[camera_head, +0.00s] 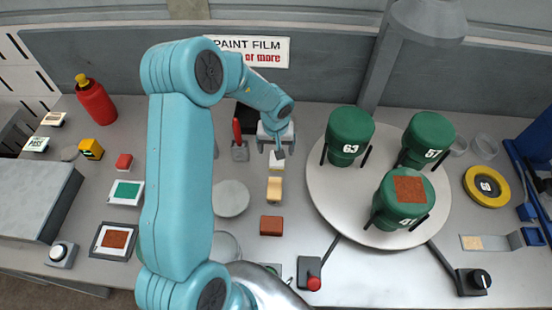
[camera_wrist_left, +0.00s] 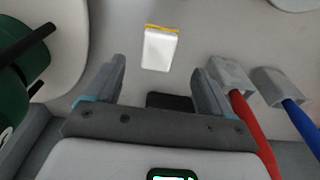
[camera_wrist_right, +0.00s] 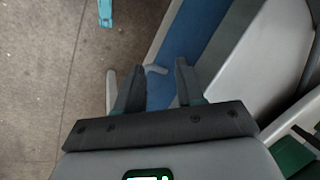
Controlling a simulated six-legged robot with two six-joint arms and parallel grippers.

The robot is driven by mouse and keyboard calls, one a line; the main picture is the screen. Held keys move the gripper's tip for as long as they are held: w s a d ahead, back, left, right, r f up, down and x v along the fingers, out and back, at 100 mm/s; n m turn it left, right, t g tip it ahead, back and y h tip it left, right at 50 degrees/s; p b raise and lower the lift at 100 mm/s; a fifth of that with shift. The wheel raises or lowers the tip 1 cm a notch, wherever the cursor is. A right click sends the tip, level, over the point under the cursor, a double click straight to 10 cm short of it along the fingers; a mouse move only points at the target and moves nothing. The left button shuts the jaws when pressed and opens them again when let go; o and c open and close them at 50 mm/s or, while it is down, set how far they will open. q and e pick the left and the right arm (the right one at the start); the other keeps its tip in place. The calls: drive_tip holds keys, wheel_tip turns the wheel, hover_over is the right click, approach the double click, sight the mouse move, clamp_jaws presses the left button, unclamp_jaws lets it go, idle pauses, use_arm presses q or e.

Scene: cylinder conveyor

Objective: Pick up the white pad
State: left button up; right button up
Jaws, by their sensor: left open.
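The white pad (camera_wrist_left: 160,50) lies on the grey table, with a yellow strip along its far edge in the left wrist view. In the head view the white pad (camera_head: 277,164) shows just below my left gripper (camera_head: 279,150). My left gripper (camera_wrist_left: 158,75) is open and empty, and the pad lies ahead of its fingertips, roughly between their lines and apart from them. My right gripper (camera_wrist_right: 158,65) is open and empty in the right wrist view, away from the pad; the head view does not show it.
A round turntable (camera_head: 322,205) with green numbered canisters (camera_head: 348,135) stands to the right. A red-handled tool (camera_wrist_left: 250,125) and a blue-handled tool (camera_wrist_left: 295,115) lie beside my left gripper. A tan block (camera_head: 274,188) and a red-brown block (camera_head: 271,225) sit nearer the front.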

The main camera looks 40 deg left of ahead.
use_arm(q)
drive_tip(key=shift+w+f, duration=0.2)
drive_tip(key=shift+f, duration=0.65)
drive_tip(key=shift+d+f, duration=0.2)
drive_tip(key=shift+f, duration=0.25)
drive_tip(key=f, duration=0.3)
drive_tip(key=w+a+f, duration=0.1)
drive_tip(key=shift+a+f, duration=0.1)
drive_tip(key=shift+f, duration=0.35)
drive_tip(key=shift+s, duration=0.2)
drive_tip(key=c, duration=1)
drive_tip(key=shift+w, duration=0.1)
drive_tip(key=shift+c, duration=0.6)
